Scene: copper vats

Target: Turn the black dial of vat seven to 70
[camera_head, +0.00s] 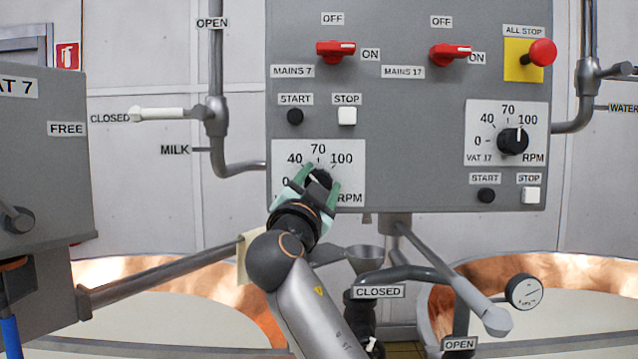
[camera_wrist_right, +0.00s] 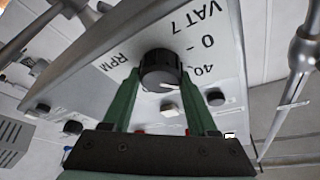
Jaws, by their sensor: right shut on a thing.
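The black dial of vat seven (camera_head: 319,179) sits on a white scale plate (camera_head: 350,177) marked 0, 40, 70, 100 and RPM. My right gripper (camera_head: 311,186) reaches up from below, its green fingers on either side of the dial and shut on it. The right wrist view shows the dial (camera_wrist_right: 161,70) between the fingertips (camera_wrist_right: 160,82). A white pointer line on it shows there, aimed roughly toward the 40-to-70 side; its exact reading is unclear, as a finger covers part of the scale. My left gripper is not in view.
Above the dial are a black START button (camera_head: 295,116), a white STOP button (camera_head: 347,116) and the red MAINS 7 switch (camera_head: 336,50). The vat 17 dial (camera_head: 513,141) and red ALL STOP button (camera_head: 542,53) are at right. Pipes and a CLOSED valve handle (camera_head: 160,113) stand left.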

